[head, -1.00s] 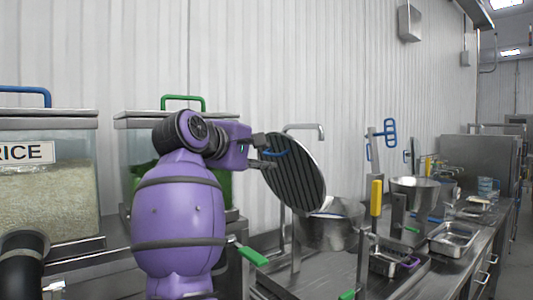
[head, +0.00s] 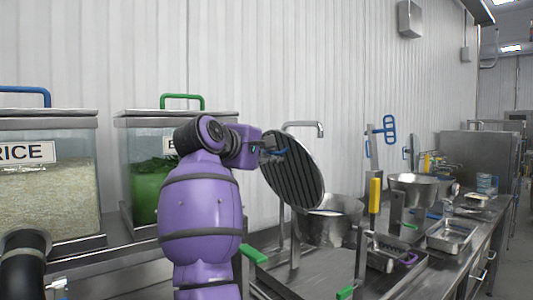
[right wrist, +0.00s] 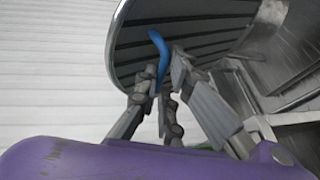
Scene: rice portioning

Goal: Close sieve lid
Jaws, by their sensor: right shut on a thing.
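The round metal sieve lid (head: 293,172), with dark parallel slats, stands steeply tilted above a metal pot-like sieve (head: 327,230) in the head view. Its slatted face also fills the top of the right wrist view (right wrist: 190,30). My right gripper (head: 270,152) is at the lid's upper left and is shut on its blue handle (right wrist: 158,55). In the right wrist view, the fingers (right wrist: 160,88) close around the handle's lower part. The sieve's opening is partly hidden behind the lid. My left gripper cannot be seen.
A rice container (head: 45,185) and a green-filled container (head: 155,195) stand at the left. A yellow-handled tool (head: 375,196), a steel bowl (head: 415,188) and metal trays (head: 450,238) are at the right. The wall (head: 300,60) rises behind the counter.

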